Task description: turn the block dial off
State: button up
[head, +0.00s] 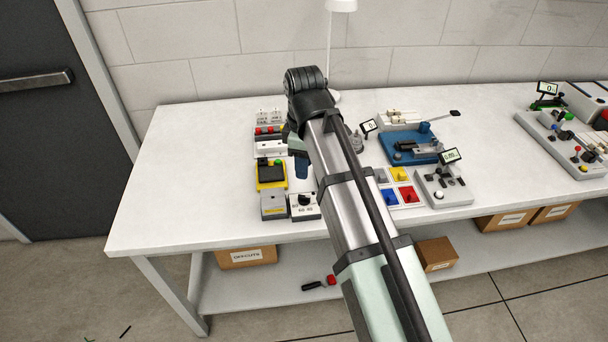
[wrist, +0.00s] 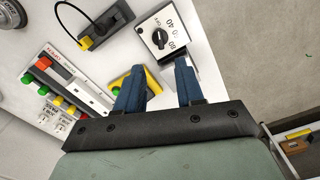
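The block dial is a black knob on a white plate marked OFF, 40 and 80. In the head view, its box (head: 305,207) stands near the table's front edge. In the wrist view, the dial (wrist: 160,38) lies just beyond my fingertips, and the knob's exact pointing is hard to read. My gripper (wrist: 159,65) has two blue fingers spread apart with nothing between them. In the head view, my gripper (head: 302,170) hangs just behind the dial box, apart from the knob, and one blue finger shows; my arm hides the rest.
A grey box (head: 273,207) and a yellow box with a green button (head: 271,174) stand left of the dial. Behind is a panel with red buttons (head: 268,131). Right of my arm are coloured tiles (head: 400,174) and a blue vise-like fixture (head: 408,148). The left table end is clear.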

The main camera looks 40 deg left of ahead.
jog(key=shift+r, duration=1.7)
jog(key=shift+w, duration=0.1)
